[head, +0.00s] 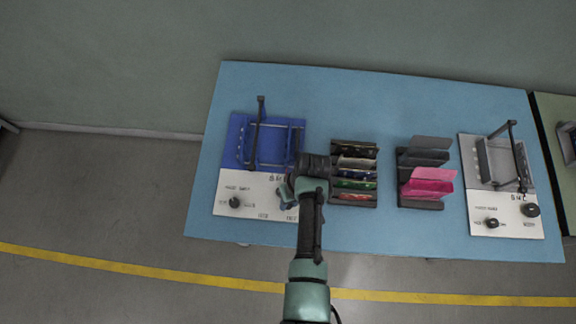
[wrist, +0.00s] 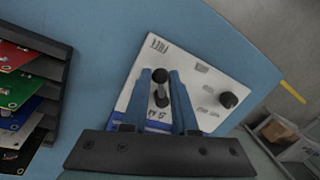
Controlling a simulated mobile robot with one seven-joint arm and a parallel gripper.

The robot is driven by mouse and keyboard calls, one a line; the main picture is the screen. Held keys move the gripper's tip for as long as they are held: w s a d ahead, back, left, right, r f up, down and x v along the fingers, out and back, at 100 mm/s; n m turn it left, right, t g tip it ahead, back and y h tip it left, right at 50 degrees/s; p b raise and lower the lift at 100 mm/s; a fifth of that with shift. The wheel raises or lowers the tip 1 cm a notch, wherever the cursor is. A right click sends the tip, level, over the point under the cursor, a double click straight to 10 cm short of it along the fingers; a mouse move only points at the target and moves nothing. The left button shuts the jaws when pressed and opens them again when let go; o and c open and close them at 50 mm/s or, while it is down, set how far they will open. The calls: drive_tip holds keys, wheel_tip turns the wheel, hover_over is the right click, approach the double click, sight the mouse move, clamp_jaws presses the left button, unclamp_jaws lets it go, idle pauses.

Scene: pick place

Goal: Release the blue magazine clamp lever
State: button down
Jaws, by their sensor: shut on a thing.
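The blue magazine (head: 236,140) stands at the left of the table in the head view, with a white panel (head: 250,208) at its front. My gripper (head: 287,192) is over the right end of this panel in the head view and mostly hides the clamp lever there. In the wrist view, the black lever knob (wrist: 160,76) is between the two blue-green fingers of my gripper (wrist: 160,84), which is shut on it. The printed word FREE is on the white panel just beyond the fingertips.
A second black knob (wrist: 228,99) is on the same panel. A dark rack with colored boards (head: 354,185) stands close right of my gripper. Another rack with pink boards (head: 430,183) and a grey magazine fixture (head: 500,160) are further right. The table's front strip (head: 380,240) is clear.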

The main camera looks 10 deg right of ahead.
idle(0.4)
drive_tip(key=c, duration=0.7)
unclamp_jaws()
drive_tip(key=shift+r, duration=0.1)
wheel_tip(320, 180, up, 13)
drive_tip(key=d, duration=0.2)
drive_tip(key=shift+w+d+f, duration=0.15)
drive_tip(key=shift+d+f, duration=0.05)
drive_tip(key=shift+d, duration=0.05)
